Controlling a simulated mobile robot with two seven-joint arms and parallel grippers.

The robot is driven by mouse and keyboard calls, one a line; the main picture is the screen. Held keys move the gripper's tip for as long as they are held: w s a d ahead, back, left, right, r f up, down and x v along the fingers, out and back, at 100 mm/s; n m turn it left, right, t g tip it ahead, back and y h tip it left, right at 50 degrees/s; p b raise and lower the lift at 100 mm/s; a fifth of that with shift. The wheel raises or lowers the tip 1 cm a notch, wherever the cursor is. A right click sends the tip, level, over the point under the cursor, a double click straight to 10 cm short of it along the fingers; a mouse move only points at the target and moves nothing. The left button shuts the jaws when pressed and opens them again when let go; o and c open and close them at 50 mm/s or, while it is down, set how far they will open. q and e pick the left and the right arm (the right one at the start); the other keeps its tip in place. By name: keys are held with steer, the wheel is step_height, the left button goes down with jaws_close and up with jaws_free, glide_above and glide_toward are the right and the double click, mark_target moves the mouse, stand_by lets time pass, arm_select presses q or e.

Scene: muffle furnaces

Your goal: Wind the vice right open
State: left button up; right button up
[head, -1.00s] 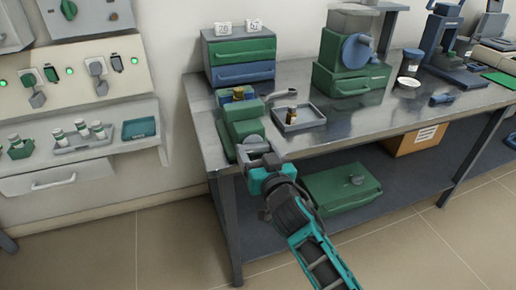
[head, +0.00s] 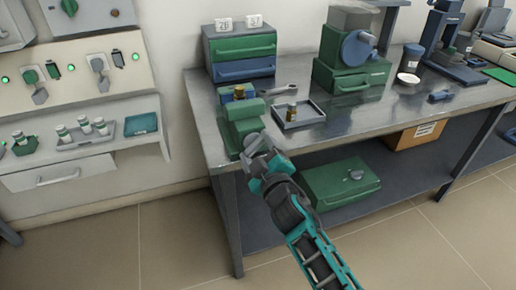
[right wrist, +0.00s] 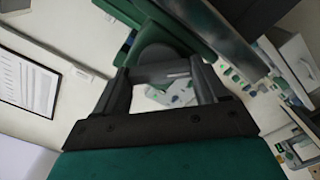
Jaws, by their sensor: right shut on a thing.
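The green vice (head: 240,122) stands at the bench's front left corner. A small brass-coloured piece (head: 239,91) shows at its jaws, beside a blue part; I cannot tell how wide the jaws stand. My right gripper (head: 260,150) is at the vice's front end, shut on the grey vice handle. In the right wrist view the handle (right wrist: 160,72) lies across between the two fingers, with a round grey hub behind it. The gripper hides most of the handle in the head view. My left gripper is not in view.
A tray (head: 299,115) with a small brass-coloured piece lies right of the vice, near a grey wrench-like tool (head: 286,88). A drawer cabinet (head: 240,55) stands behind. A green box (head: 340,185) sits on the lower shelf.

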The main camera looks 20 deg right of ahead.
steer(key=shift+r+n, duration=0.1)
steer(key=shift+n, duration=0.7)
steer(key=o, duration=1)
steer(key=shift+o, duration=0.3)
steer(key=shift+f, duration=0.2)
